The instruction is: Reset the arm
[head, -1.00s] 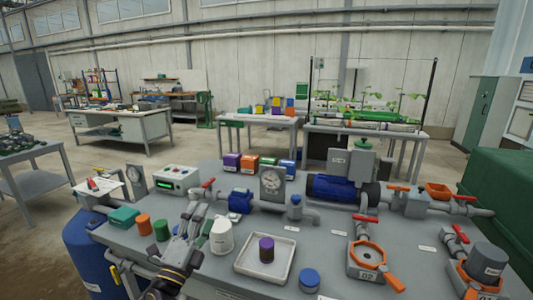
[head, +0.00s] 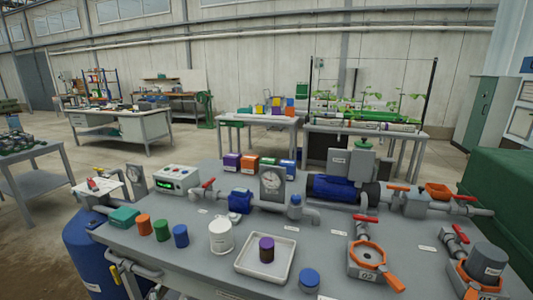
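Neither of my arms nor grippers shows in the head view now. The grey skid table (head: 205,265) fills the foreground. On its left part stand an orange cylinder (head: 144,224), a green cylinder (head: 161,231) and a blue cylinder (head: 181,236) in a row. A white cup-like container (head: 221,237) stands right of them. A white tray (head: 245,268) holds a purple-topped dark cylinder (head: 267,250). A blue-capped round jar (head: 309,280) stands right of the tray.
An orange-ringed fitting (head: 368,255) and a grey-capped fitting (head: 486,262) stand at the right. A blue barrel (head: 90,255) is at the left.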

